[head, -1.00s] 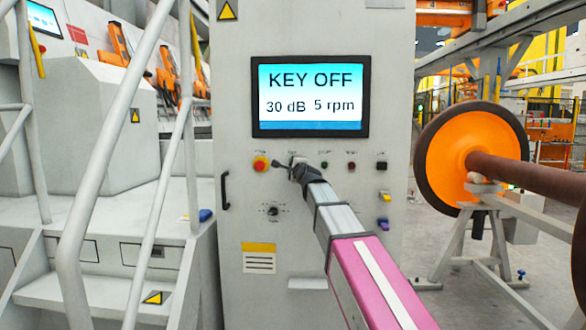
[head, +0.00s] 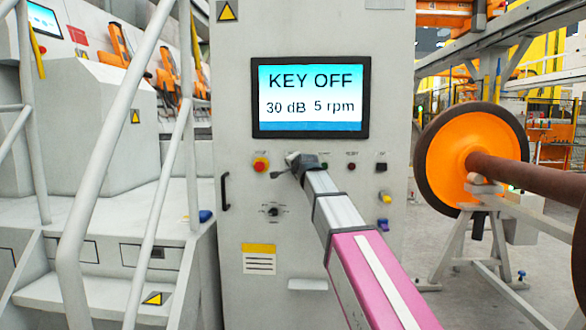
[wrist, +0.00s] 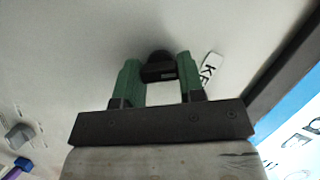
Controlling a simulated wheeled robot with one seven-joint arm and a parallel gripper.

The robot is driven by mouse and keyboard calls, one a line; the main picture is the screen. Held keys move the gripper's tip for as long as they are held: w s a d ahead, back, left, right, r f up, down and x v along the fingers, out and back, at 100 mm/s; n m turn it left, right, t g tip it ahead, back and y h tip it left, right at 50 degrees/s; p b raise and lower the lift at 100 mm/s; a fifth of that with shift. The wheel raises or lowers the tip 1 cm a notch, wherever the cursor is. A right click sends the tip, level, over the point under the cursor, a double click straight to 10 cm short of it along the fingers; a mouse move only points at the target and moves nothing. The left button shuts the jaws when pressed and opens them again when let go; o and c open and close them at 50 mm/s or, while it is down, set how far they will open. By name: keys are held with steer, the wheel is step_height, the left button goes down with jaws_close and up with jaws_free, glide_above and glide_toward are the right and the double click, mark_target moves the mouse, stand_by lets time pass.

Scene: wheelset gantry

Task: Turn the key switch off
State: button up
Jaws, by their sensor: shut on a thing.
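The key switch is a black knob (wrist: 160,66) on the grey panel, with a white label beginning "KE" (wrist: 210,68) beside it in the wrist view. My gripper (wrist: 159,78) has its green fingers on either side of the knob, shut on it. In the head view my gripper (head: 296,160) is at the panel's button row, and it hides the switch there. The screen (head: 311,97) above reads "KEY OFF", 30 dB and 5 rpm.
A black door handle (head: 225,192) is at the panel's left. Stairs with rails stand left, and an orange wheel (head: 460,155) stands right.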

stand_by(0.4)
steer(key=o, duration=0.9)
steer(key=shift+o, duration=0.2)
steer(key=v, duration=1)
steer(key=shift+s, duration=0.4)
steer(key=shift+d, duration=0.1)
